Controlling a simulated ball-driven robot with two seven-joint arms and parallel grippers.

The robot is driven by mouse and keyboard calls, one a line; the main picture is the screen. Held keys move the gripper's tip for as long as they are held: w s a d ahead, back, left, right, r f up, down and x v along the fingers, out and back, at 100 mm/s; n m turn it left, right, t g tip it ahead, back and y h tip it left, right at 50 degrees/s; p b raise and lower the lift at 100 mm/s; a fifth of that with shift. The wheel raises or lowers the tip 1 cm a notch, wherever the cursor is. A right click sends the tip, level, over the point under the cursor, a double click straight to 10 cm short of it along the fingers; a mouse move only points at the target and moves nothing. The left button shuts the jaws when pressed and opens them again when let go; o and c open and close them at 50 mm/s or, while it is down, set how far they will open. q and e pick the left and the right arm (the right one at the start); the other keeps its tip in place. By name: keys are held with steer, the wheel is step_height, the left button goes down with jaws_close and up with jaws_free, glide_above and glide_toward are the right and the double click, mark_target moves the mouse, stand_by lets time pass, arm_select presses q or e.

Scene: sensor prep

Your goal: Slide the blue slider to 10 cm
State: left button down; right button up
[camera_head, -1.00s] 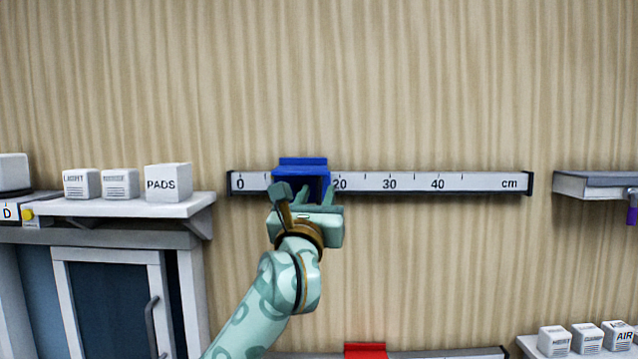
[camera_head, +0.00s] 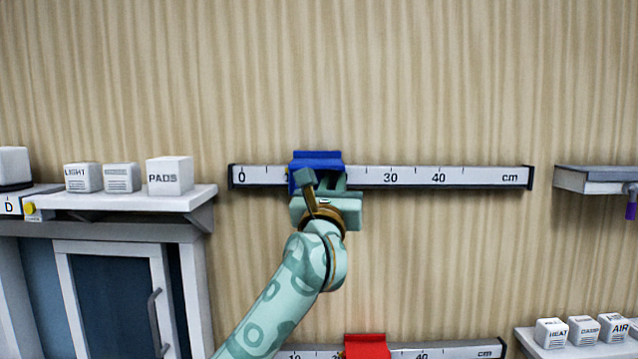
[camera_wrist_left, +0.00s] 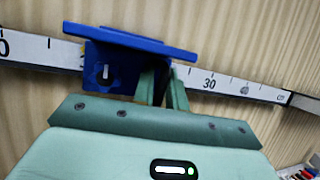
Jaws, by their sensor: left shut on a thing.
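The blue slider (camera_head: 317,159) sits on the upper white ruler rail (camera_head: 470,178) on the wall. Its body hides most of the 10 label and all of the 20 label; 0, 30 and 40 show. In the left wrist view the slider (camera_wrist_left: 112,72) has a wide top flange and a dark knob on its front. My left gripper (camera_head: 323,183) is at the slider's front from below, shut on it. In the left wrist view its fingers (camera_wrist_left: 163,88) are close together, right of the knob, under the flange. My right gripper is not in view.
A second rail (camera_head: 455,353) with a red slider (camera_head: 367,346) runs below. A shelf (camera_head: 130,203) with white boxes stands left, above a cabinet (camera_head: 110,300). Another shelf (camera_head: 590,180) is at the right, and one with labelled boxes (camera_head: 583,331) is at the lower right.

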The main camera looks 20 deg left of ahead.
arm_select(q)
steer(key=shift+w+d, duration=0.2)
steer(key=shift+d, duration=0.7)
steer(key=c, duration=1.5)
jaws_free()
steer(key=shift+a, duration=0.1)
steer(key=shift+s+f, duration=0.1)
steer(key=shift+s, duration=0.05)
steer(key=b+v, duration=0.3)
steer(key=v, duration=1.3)
steer(key=shift+s, duration=0.1)
